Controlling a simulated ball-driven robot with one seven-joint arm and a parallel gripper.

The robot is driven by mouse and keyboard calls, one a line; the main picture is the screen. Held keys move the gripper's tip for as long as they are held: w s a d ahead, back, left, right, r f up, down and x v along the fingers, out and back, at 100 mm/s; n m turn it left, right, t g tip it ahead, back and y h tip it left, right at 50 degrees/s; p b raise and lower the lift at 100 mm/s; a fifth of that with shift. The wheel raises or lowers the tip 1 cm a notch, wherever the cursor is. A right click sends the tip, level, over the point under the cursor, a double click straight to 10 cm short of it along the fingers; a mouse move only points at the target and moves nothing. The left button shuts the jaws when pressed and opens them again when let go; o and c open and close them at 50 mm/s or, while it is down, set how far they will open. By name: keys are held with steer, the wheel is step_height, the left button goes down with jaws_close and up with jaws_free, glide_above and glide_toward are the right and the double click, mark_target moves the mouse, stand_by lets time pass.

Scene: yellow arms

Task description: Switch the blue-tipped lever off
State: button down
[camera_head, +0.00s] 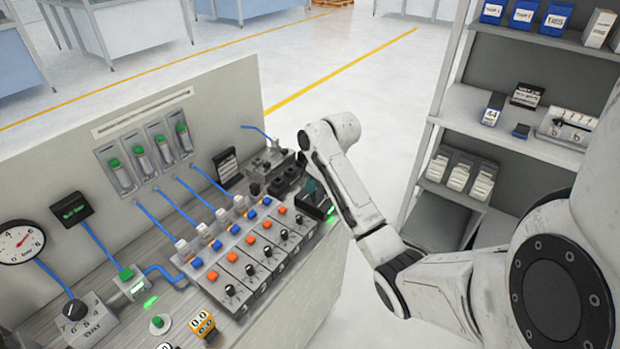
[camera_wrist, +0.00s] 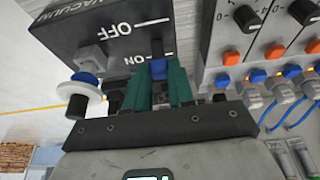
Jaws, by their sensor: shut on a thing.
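The blue-tipped lever (camera_wrist: 158,69) stands at the ON side of a dark switch box (camera_wrist: 70,38) marked VACUUM, OFF and ON in the wrist view. The OFF marking is farther up and to the left on the same face. My gripper (camera_wrist: 158,80) has its two green fingers on either side of the lever and is shut on it. The lever's lower part is hidden between the fingers. In the head view my gripper (camera_head: 311,189) is at the right end of the bench, and the lever cannot be made out there.
A panel of dials with orange and blue buttons (camera_wrist: 264,54) is close on the right in the wrist view. A blue and white knob (camera_wrist: 83,86) is just left of my gripper. In the head view a shelf rack (camera_head: 447,118) stands right, beyond open floor.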

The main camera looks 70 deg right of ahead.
steer(key=t, duration=0.1)
steer(key=s+t, duration=0.1)
steer(key=s+t+b, duration=0.1)
steer(key=shift+a+f+t+h, duration=0.3)
steer(key=shift+f+t+h, duration=0.05)
steer(key=shift+t+h, duration=0.05)
steer(key=shift+s+a+f+t+h+b, duration=0.1)
steer(key=shift+s+f+t+h+b, duration=0.2)
steer(key=shift+s+t+b, duration=0.55)
steer(key=shift+t+b, duration=0.75)
steer(key=shift+t, duration=0.1)
steer(key=c, duration=1)
jaws_free()
steer(key=shift+o, duration=0.2)
steer(key=shift+s, duration=0.1)
steer(key=b+v, duration=0.1)
steer(key=v, duration=0.9)
steer(key=shift+s+a, duration=0.2)
steer(key=shift+s, duration=0.15)
